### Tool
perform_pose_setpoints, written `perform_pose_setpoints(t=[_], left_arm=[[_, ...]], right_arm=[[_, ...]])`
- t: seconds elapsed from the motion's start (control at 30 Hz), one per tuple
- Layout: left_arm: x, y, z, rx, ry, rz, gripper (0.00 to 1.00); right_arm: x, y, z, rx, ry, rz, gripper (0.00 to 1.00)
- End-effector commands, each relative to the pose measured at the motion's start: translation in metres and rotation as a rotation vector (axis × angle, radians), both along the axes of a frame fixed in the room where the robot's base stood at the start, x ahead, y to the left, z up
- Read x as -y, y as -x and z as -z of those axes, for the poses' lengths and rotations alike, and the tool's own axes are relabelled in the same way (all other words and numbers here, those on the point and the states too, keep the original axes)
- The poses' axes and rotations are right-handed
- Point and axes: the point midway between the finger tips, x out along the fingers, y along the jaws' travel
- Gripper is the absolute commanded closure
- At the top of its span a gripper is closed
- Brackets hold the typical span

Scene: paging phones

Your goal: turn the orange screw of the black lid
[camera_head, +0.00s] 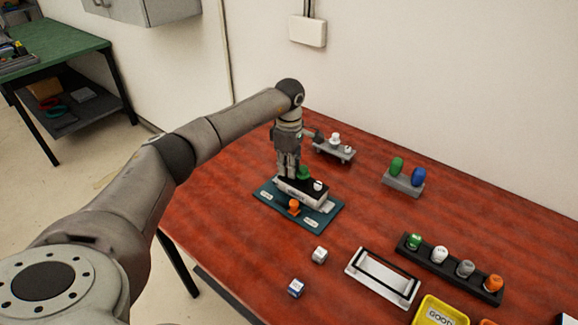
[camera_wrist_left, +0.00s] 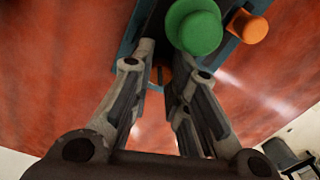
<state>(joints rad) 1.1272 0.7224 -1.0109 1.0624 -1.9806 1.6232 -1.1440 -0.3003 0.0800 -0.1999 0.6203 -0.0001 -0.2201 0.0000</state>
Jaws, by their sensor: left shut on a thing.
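The black lid (camera_head: 294,186) tops a white box on a teal base plate (camera_head: 325,217) on the red table. My left gripper (camera_head: 287,174) points straight down at the lid's left end. In the left wrist view, its fingers are closed around a small orange piece (camera_wrist_left: 163,76), which looks like the orange screw and is mostly hidden. In the head view the fingers hide it. A green knob (camera_head: 303,172) stands on the lid right beside the fingers and shows large in the left wrist view (camera_wrist_left: 193,30). My right gripper is not in view.
A white knob (camera_head: 318,185) and an orange knob (camera_head: 294,207) stand close to the gripper. Behind are a grey stand with white knobs (camera_head: 335,150) and a block with green and blue knobs (camera_head: 403,182). Small cubes, a white frame, a black knob rack (camera_head: 455,268) and a yellow bin (camera_head: 440,311) lie in front.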

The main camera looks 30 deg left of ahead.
Motion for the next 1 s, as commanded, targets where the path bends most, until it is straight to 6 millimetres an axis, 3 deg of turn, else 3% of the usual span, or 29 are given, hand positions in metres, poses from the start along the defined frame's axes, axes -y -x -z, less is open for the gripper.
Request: perform_pose_setpoints(t=[0.07, 0.1, 0.3, 0.67, 0.77, 1.0], left_arm=[[0.000, 0.000, 0.000, 0.001, 0.000, 0.000, 1.00], [0.000, 0.000, 0.000, 0.001, 0.000, 0.000, 0.82], [0.000, 0.000, 0.000, 0.000, 0.000, 0.001, 0.60], [0.000, -0.001, -0.006, 0.002, 0.001, 0.001, 0.60], [0.000, -0.001, -0.019, 0.003, 0.000, 0.001, 0.60], [0.000, -0.001, -0.070, 0.005, 0.000, 0.000, 0.60]], right_arm=[[0.000, 0.000, 0.000, 0.000, 0.000, 0.000, 0.55], [0.000, 0.000, 0.000, 0.000, 0.000, 0.000, 0.55], [0.000, 0.000, 0.000, 0.000, 0.000, 0.000, 0.55], [0.001, -0.001, 0.000, 0.001, 0.001, -0.001, 0.55], [0.001, 0.000, 0.000, 0.000, 0.001, -0.001, 0.55], [0.000, 0.000, 0.000, 0.000, 0.000, 0.000, 0.55]])
